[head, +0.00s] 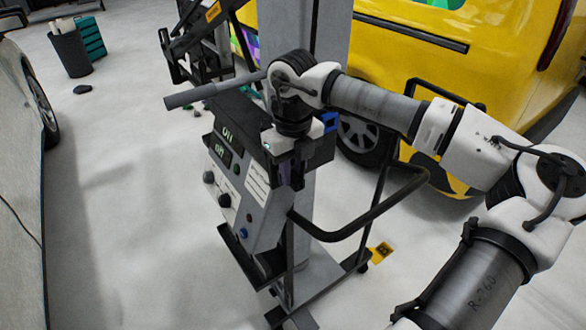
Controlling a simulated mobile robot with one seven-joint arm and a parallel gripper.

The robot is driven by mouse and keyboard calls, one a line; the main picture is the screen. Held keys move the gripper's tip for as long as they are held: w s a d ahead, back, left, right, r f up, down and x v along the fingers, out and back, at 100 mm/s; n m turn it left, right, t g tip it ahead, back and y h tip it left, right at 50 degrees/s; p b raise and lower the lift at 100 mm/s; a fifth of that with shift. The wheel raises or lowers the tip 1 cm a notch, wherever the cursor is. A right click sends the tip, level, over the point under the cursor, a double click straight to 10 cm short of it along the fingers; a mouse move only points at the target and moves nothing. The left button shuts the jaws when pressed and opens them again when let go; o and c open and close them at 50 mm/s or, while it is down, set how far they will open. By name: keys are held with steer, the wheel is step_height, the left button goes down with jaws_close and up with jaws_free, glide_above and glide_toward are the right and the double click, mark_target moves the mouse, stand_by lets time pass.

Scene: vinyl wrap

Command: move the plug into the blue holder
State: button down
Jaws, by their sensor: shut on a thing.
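My gripper (291,170) points down at the upper right side of the grey machine with dials. It is shut on a small dark thing, which I take to be the plug; the fingers and wrist hide most of it, so its shape and tilt cannot be told. A bright blue part (330,121), probably the blue holder, shows just right of my gripper, partly hidden behind my wrist. The gripper appears apart from it, but the depth between them is unclear.
The machine's panel (226,165) stands left of my gripper. A grey rod (213,91) sticks out left above it. A black bent rail (375,212) curves out at right below my arm. A yellow van (480,60) stands behind. The floor at left is mostly clear.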

steer(key=shift+s+d+b, duration=0.35)
steer(key=shift+s+d, duration=0.05)
steer(key=shift+s, duration=0.15)
stand_by(0.4)
steer(key=s+d+b, duration=0.2)
steer(key=s+d, duration=0.2)
steer(key=s, duration=0.1)
steer(key=shift+s, duration=0.3)
stand_by(0.7)
